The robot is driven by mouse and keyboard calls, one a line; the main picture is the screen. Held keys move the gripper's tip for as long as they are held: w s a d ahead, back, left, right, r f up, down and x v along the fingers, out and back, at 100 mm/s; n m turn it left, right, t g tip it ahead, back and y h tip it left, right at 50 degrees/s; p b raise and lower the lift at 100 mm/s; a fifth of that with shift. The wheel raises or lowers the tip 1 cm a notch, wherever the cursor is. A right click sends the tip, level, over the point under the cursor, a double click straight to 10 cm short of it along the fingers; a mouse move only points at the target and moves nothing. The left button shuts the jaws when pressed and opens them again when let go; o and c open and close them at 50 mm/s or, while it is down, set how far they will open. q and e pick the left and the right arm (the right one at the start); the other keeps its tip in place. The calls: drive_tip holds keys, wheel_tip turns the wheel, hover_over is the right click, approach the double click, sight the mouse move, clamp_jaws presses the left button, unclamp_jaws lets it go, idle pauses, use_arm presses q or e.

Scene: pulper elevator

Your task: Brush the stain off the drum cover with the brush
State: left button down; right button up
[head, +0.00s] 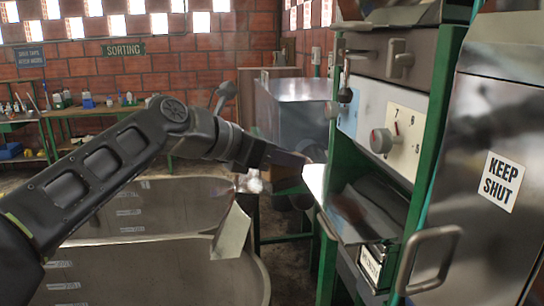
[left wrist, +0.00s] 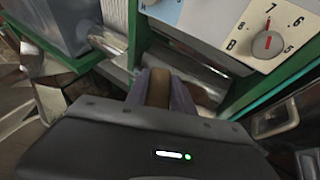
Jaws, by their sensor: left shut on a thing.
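My left gripper (head: 288,160) reaches in from the left, in front of the green-framed machine. In the left wrist view its two fingers (left wrist: 160,92) are shut on a brown, wood-like block (left wrist: 158,88), which I take to be the brush. Its bristles are hidden. I cannot tell for certain which surface is the drum cover. A slanted bare metal sheet (head: 368,212) lies low in the green frame, right of the gripper. No stain can be clearly made out. My right gripper is not in view.
The green frame (head: 438,110) carries a panel with a numbered dial (head: 383,140). A metal door marked KEEP SHUT (head: 503,181) stands at right. Grey tanks (head: 150,262) fill the lower left. A grey metal housing (head: 293,98) stands behind the gripper.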

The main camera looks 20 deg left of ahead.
use_arm(q)
drive_tip(key=w+d, duration=0.1)
drive_tip(key=d, duration=0.1)
drive_tip(key=w+d+p, duration=0.1)
drive_tip(key=w+d, duration=0.1)
drive_tip(key=d, duration=0.1)
drive_tip(key=w+d+f+p, duration=0.1)
drive_tip(key=d, duration=0.1)
drive_tip(key=shift+w+d+f, duration=0.1)
drive_tip(key=shift+w+d, duration=0.25)
drive_tip(key=shift+w, duration=0.05)
drive_tip(key=shift+w+d+f+p, duration=0.35)
drive_tip(key=shift+w+d+p, duration=0.2)
drive_tip(key=shift+d, duration=0.3)
drive_tip(key=shift+w+d+f, duration=0.2)
drive_tip(key=shift+d, duration=0.15)
drive_tip(key=shift+f+b, duration=0.4)
drive_tip(key=shift+f, duration=0.25)
drive_tip(key=shift+s, duration=0.1)
drive_tip(key=shift+s+d+r+p, duration=0.1)
drive_tip(key=shift+s+d+p, duration=0.2)
drive_tip(key=shift+s+d, duration=0.45)
drive_tip(key=shift+s, duration=0.35)
